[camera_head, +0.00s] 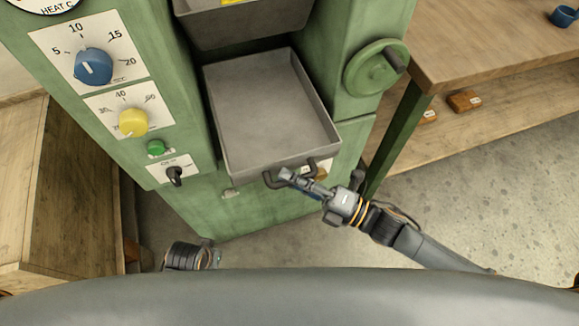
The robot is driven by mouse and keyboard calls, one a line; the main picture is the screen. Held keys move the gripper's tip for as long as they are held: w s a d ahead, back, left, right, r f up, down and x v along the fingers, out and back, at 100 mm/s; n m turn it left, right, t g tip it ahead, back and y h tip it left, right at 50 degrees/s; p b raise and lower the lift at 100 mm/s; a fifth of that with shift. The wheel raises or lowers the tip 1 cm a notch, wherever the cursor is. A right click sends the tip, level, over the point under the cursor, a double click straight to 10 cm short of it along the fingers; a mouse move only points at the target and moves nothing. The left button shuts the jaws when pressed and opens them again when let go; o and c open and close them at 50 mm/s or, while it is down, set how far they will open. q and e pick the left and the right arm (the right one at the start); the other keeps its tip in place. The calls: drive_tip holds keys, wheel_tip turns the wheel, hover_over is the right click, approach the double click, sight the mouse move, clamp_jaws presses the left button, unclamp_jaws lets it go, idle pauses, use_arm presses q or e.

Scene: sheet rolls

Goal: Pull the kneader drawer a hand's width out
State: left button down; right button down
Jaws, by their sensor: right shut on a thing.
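The kneader drawer (268,115) is a grey open metal tray that stands out from the front of the green kneader (180,85). It looks empty. A dark bar handle (271,181) runs along its front wall. My left gripper (217,258) is at the bottom, left of the middle, low and apart from the drawer. Its fingers are mostly hidden, so its opening does not show.
Left of the drawer are a blue dial (93,66), a yellow dial (132,122), a green button (156,148) and a black switch (175,176). A green handwheel (375,67) is at the right. A wooden table (490,45) stands right; a wooden cabinet (60,190) stands left.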

drive_tip(key=shift+w, duration=0.15)
drive_tip(key=c, duration=1.3)
unclamp_jaws()
drive_tip(key=shift+c, duration=0.2)
drive_tip(key=v, duration=1.2)
